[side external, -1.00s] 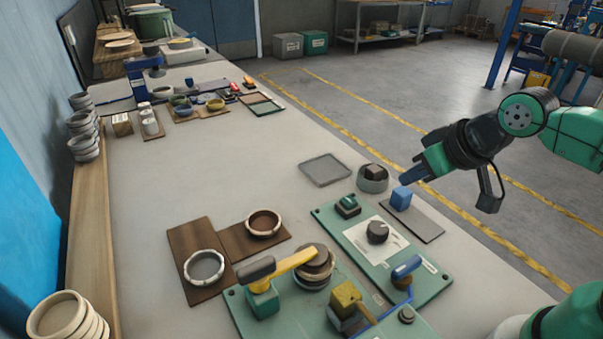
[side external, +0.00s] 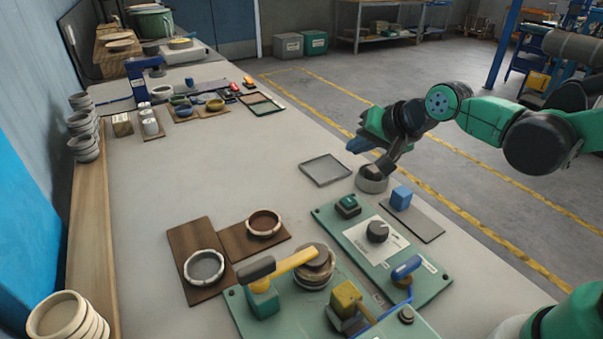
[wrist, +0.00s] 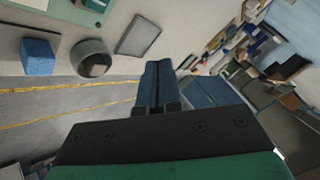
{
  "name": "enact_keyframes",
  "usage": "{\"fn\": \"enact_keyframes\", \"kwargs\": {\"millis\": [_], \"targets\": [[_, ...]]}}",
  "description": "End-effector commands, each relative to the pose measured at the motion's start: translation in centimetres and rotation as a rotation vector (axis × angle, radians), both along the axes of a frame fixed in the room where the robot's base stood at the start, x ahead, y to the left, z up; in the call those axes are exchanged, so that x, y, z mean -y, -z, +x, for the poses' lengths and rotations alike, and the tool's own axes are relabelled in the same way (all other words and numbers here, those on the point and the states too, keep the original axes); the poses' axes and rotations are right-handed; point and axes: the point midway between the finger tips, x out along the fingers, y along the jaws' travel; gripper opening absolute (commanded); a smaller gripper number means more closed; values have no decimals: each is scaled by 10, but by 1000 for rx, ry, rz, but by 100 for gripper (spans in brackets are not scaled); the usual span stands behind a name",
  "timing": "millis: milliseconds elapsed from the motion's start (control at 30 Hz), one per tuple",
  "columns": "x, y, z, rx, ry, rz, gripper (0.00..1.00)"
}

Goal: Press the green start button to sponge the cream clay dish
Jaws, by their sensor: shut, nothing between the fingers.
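The green start button (side external: 348,203) sits on a dark base at the far left corner of the green control panel (side external: 437,287). A corner of this panel (wrist: 72,13) shows at the top left of the wrist view. My gripper (side external: 357,145) is shut and empty, in the air beyond the button, near the grey round pot. Its closed blue fingers (wrist: 157,68) show in the wrist view. A pale-rimmed clay dish (side external: 204,267) with a grey inside lies on a brown board. Another (side external: 263,223) has a brown inside. I cannot tell which is the cream clay dish.
A dark knob (side external: 377,231) and a blue-handled lever (side external: 406,267) share the panel. A blue block (side external: 401,198), a grey pot (side external: 371,182) and a flat tray (side external: 325,170) stand nearby. A yellow arm (side external: 292,263) spans the front machine. The table's middle is clear.

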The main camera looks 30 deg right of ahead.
Motion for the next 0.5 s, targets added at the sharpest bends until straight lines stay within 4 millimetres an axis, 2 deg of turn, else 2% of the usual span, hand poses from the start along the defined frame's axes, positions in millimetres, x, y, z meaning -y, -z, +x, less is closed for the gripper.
{"fn": "enact_keyframes", "kwargs": {"millis": [267,500], "targets": [[0,5,0,-1,-1,-2,0],[0,32,0,0,-2,-3,0]]}}
